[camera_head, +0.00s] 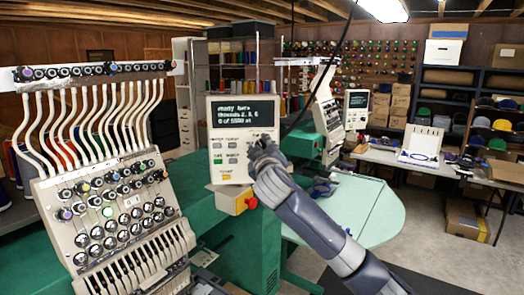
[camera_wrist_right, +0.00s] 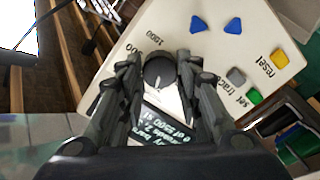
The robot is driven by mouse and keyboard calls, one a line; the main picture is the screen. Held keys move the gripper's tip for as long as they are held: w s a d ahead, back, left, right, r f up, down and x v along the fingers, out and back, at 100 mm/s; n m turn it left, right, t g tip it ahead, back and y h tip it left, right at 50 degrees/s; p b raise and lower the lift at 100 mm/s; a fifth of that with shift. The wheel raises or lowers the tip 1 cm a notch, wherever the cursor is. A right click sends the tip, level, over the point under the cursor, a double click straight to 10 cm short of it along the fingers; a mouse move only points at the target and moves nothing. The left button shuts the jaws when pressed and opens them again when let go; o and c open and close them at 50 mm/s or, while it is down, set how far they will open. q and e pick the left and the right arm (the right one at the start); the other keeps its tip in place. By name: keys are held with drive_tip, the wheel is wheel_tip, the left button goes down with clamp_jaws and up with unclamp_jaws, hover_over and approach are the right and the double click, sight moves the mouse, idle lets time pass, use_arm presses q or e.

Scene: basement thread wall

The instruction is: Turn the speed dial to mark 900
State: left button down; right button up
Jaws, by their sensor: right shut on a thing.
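The speed dial (camera_wrist_right: 158,72) is a dark round knob with a pale pointer line, on the cream control panel (camera_wrist_right: 215,60) in the right wrist view. My right gripper (camera_wrist_right: 158,76) has one finger on each side of the dial and is shut on it. In the head view, my right gripper (camera_head: 262,155) is at the panel's right side (camera_head: 222,174) and hides the dial. My left gripper is not in view.
The panel has a lit text screen (camera_head: 243,113), coloured buttons and a red knob (camera_head: 251,203) below. A many-needle embroidery head (camera_head: 115,215) stands at left. A pale green table (camera_head: 360,205) lies behind my right arm. Open floor is at right.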

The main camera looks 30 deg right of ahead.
drive_tip(key=m+b, duration=0.7)
drive_tip(key=m, duration=1.3)
drive_tip(key=shift+s+d+m+b, duration=0.1)
drive_tip(key=shift+d+m+b, duration=0.05)
drive_tip(key=shift+m+b, duration=0.25)
idle(0.4)
drive_tip(key=o, duration=1)
drive_tip(key=shift+o, duration=0.2)
